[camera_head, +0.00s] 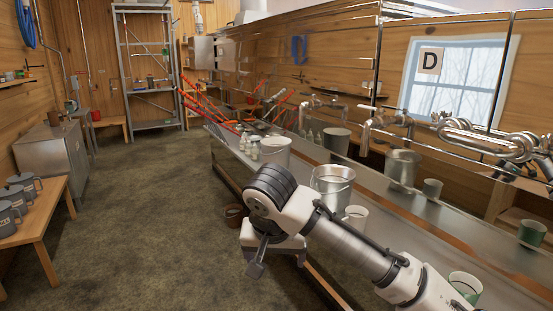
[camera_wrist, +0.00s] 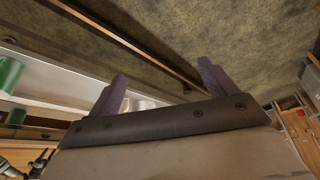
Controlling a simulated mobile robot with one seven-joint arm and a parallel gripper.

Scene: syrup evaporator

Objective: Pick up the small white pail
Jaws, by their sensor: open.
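A small white pail (camera_head: 356,216) stands on the metal counter just right of my forearm in the head view, partly hidden by it. A larger white pail (camera_head: 275,152) stands farther back on the same counter. My gripper (camera_head: 277,264) hangs over the floor beside the counter's front edge, apart from both pails. In the wrist view its two fingers (camera_wrist: 163,85) are spread with nothing held. Pale round shapes (camera_wrist: 145,104) show behind the gripper there, mostly hidden; I cannot tell which pail they are.
A metal bucket (camera_head: 332,186) stands behind the small pail. Several bottles (camera_head: 250,144) stand near the larger pail. Steel pipes (camera_head: 470,135) run along the right. A wooden bench with grey mugs (camera_head: 22,186) is at left. The middle floor is clear.

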